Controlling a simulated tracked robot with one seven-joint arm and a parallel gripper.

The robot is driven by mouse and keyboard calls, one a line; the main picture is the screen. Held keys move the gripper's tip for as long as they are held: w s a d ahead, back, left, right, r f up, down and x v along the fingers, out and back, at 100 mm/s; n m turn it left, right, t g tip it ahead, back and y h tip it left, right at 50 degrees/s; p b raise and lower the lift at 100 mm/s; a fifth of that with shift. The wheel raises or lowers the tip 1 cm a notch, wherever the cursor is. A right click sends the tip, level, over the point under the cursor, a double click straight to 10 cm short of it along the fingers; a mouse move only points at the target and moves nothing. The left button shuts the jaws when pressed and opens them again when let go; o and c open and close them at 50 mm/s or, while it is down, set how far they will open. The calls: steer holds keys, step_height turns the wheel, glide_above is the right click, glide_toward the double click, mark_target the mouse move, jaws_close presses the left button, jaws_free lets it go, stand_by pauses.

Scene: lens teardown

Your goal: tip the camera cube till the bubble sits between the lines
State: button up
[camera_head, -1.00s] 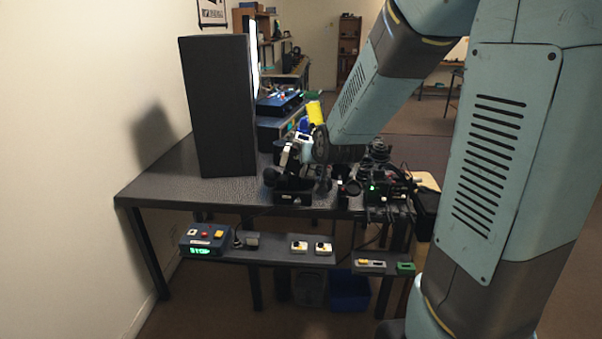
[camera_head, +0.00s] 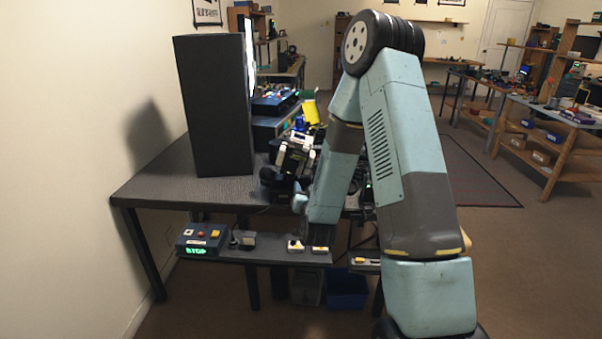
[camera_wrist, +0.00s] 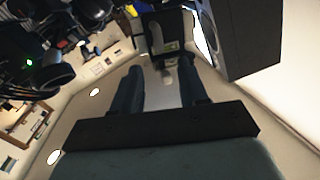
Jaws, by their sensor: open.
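My gripper (camera_wrist: 160,76) is open in the wrist view, its two dark fingers apart with nothing between them. In the head view my arm folds down over the front of the bench, and I cannot make out the fingers there. A black and white device (camera_head: 297,155) stands on the bench just left of my forearm; I cannot tell whether it is the camera cube. A dark boxy thing with pale and yellowish marks (camera_wrist: 168,32) shows beyond the fingertips in the wrist view, apart from them. No bubble or lines can be made out.
A tall dark panel (camera_head: 213,105) stands on the dark bench (camera_head: 160,182). The lower shelf (camera_head: 270,261) holds a control box with green lettering (camera_head: 203,241) and small switches. Dark equipment with a green light (camera_wrist: 40,60) fills the wrist view's upper left.

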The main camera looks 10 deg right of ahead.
mark_target(300, 172)
steer(key=w, duration=0.4)
steer(key=w+d, duration=0.1)
steer(key=w, duration=0.8)
steer(key=shift+w+d+f, duration=0.25)
steer(key=shift+d+f, duration=0.1)
jaws_close()
